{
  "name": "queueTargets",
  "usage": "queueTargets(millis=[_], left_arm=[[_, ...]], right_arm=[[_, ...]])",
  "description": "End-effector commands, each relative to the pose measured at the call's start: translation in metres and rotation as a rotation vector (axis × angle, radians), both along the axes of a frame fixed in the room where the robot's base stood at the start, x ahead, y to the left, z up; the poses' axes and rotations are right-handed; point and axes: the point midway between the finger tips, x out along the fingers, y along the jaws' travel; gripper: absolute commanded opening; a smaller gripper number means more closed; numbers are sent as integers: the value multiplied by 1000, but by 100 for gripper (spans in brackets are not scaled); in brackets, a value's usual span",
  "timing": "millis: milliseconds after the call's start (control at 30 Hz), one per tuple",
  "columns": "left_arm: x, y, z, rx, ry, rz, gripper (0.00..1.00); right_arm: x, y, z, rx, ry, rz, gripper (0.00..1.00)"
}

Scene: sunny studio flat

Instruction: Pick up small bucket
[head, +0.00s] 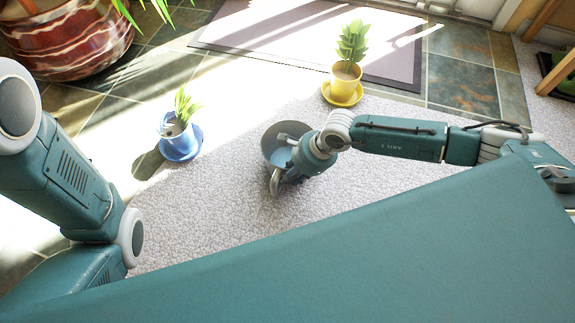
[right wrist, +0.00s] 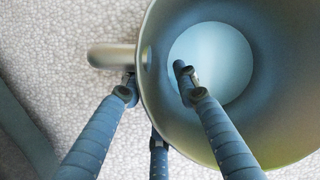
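The small bucket (head: 270,150) is a grey metallic vessel with a pale blue inside and a loop handle. It stands mouth up on the pale carpet, partly hidden by my right gripper (head: 293,157). In the right wrist view the bucket (right wrist: 270,60) fills the right side, with its handle (right wrist: 108,56) pointing left. My right gripper (right wrist: 157,82) straddles the bucket's rim: one finger is inside, two are outside near the handle. The fingers look spread, with a gap between the inner finger and the wall. My left gripper is out of view.
A blue potted plant (head: 180,137) stands left of the bucket, and a yellow potted plant (head: 343,76) stands behind to the right. A large red striped planter (head: 65,40) is at the far left. A mat (head: 290,35) lies behind.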

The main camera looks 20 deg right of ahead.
Motion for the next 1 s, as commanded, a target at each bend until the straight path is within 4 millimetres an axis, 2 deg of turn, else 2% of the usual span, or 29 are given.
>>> queueTargets(millis=[267, 433, 833, 1000], left_arm=[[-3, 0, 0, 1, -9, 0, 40], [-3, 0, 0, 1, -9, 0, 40], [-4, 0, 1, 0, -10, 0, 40], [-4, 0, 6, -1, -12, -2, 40]], right_arm=[[1, 2, -2, 1, -1, 0, 30], [1, 1, -2, 0, 0, 0, 0], [2, 2, -1, 3, -3, -1, 0], [2, 2, 8, 3, -3, -1, 0]])
